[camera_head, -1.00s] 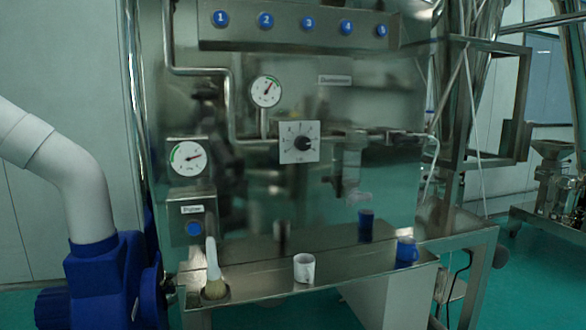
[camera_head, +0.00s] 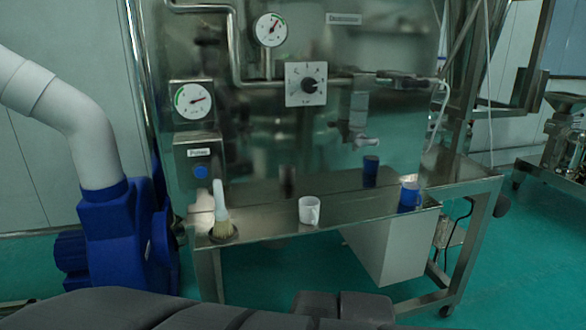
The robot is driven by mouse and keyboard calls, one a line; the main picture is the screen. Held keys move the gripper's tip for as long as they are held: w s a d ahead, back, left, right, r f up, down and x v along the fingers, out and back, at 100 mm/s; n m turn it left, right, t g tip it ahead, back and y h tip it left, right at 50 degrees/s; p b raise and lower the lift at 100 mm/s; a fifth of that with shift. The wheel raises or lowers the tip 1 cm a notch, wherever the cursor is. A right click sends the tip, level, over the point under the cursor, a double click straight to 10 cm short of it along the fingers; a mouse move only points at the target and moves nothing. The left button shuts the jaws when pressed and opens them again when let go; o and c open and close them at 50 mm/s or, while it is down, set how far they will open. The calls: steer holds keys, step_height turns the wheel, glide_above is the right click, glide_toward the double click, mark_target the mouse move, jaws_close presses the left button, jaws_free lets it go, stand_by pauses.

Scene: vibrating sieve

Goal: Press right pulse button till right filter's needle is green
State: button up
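A blue round button (camera_head: 201,172) sits on a small steel box under a white label, at the left of the steel machine front. It is the only such button box in view. Just above it is a white dial gauge (camera_head: 193,100). Its green arc lies at the left, and its red needle points right, outside the green. A second gauge (camera_head: 270,30) is higher and further right. Its needle points up and right, near a green arc at the upper right. Dark parts of my arm show along the bottom edge, below the machine. My gripper's fingers are not seen.
A steel shelf (camera_head: 270,229) juts out below the panel. On it are a brush (camera_head: 221,205), a white cup (camera_head: 309,210) and a blue cup (camera_head: 409,196). A blue blower (camera_head: 115,235) with a white pipe stands left. A square knob plate (camera_head: 306,84) is right of the gauges.

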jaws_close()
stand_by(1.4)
